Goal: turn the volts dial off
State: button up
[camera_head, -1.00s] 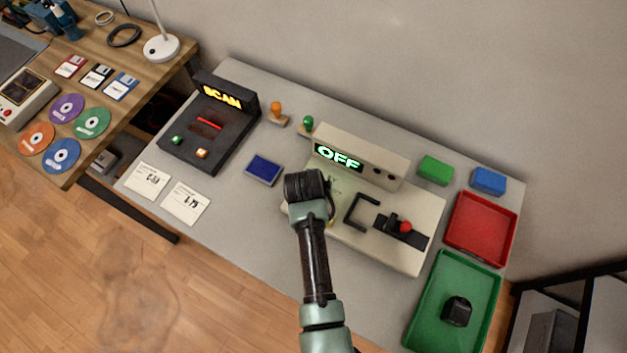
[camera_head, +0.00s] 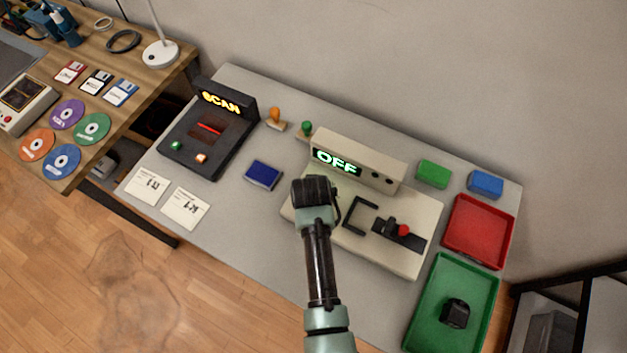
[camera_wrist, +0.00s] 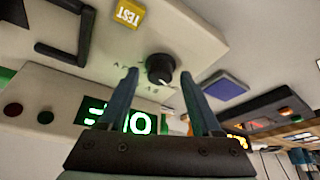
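The volts dial (camera_wrist: 160,68) is a small black knob with a pale pointer mark, on the beige tester (camera_head: 431,213); the printed marks around it are too small to read. My gripper (camera_wrist: 158,74) is open, with its two fingers apart on either side of the dial in the wrist view. I cannot tell whether they touch it. In the head view my gripper's body (camera_head: 316,190) hides the dial. The tester's display (camera_head: 336,161) glows green and reads OFF; it shows upside down in the wrist view (camera_wrist: 118,119).
A yellow TEST button (camera_wrist: 129,13) sits near the dial. A black bracket (camera_head: 358,213) and a red-knobbed lever (camera_head: 403,230) are to the right on the tester. A blue pad (camera_head: 263,174) lies left. Red (camera_head: 478,231) and green trays (camera_head: 452,301) stand right.

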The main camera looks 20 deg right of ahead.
jog(key=shift+r, duration=0.1)
jog(key=v, duration=1.2)
jog(key=shift+r+p, duration=0.3)
jog(key=shift+r, duration=0.1)
jog(key=shift+s+a, duration=0.1)
jog(key=w+a+r+n+t, duration=0.15)
jog(key=w+r+t, duration=0.3)
jog(key=r, duration=0.65)
jog(key=w+a+r+t, duration=0.25)
jog(key=w+r, duration=0.25)
jog(key=r, duration=0.5)
jog(key=w+a+r+n+t, duration=0.1)
jog(key=w+r+t, duration=0.35)
jog(key=r, duration=0.65)
jog(key=s+a+r+n+t, duration=0.1)
jog(key=s+r+t, duration=0.3)
jog(key=r, duration=0.6)
jog(key=s+a+r+t+y, duration=0.1)
jog(key=s+a+r+t, duration=0.2)
jog(key=r, duration=0.8)
jog(key=s+a+r+n+t+y, duration=0.1)
jog(key=s+a+r+t, duration=0.2)
jog(key=s+r, duration=0.4)
notch_tip(320, 180, up, 4)
jog(key=shift+r+n+t, duration=0.1)
jog(key=shift+n+t, duration=0.25)
jog(key=shift+t, duration=0.5)
